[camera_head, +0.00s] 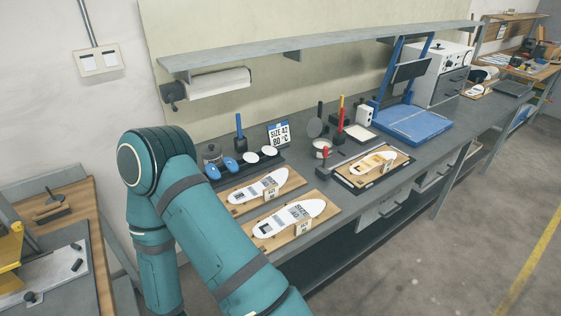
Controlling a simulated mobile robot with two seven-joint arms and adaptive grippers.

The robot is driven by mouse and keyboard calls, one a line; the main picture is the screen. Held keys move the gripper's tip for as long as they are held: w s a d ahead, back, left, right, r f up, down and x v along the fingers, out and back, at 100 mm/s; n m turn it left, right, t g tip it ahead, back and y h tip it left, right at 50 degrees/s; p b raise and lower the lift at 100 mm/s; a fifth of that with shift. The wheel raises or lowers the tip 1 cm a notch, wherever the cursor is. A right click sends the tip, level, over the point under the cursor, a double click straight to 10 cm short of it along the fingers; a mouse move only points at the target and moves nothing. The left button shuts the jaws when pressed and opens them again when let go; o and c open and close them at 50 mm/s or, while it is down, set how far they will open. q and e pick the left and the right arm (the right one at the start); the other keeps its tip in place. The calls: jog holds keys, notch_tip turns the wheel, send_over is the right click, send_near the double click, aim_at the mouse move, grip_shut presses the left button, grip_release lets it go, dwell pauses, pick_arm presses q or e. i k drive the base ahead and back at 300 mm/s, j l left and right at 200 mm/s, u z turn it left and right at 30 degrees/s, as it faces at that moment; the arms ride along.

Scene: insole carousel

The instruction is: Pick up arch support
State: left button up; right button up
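Two blue oval pads (220,168) and two white oval pads (260,154) sit in a row on a dark rack at the back of the bench. I cannot tell which of them is the arch support. Two white insoles lie on wooden boards in front of the rack, a nearer one (284,221) and a farther one (254,191). My teal arm rises in front of the bench at left, bent at its elbow. Neither gripper shows in this view.
A "SIZE 42 80 °C" sign (278,134) stands behind the pads. Another insole on a board (371,163) lies farther right. A blue press (415,122) and a white oven (440,75) stand beyond. A shelf (315,48) overhangs the bench (345,208).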

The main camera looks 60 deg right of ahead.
aim_at(230, 164)
jog(key=i+z, duration=0.1)
jog(key=z, duration=0.35)
jog(key=i+j+z, duration=0.1)
jog(key=z, duration=0.4)
jog(key=i+j+z, duration=0.1)
jog(key=z, duration=0.35)
jog(key=j+z, duration=0.15)
jog(key=z, duration=0.35)
jog(key=i+j+z, duration=0.1)
jog(key=z, duration=0.35)
jog(key=j+z, duration=0.25)
jog(key=z, duration=0.25)
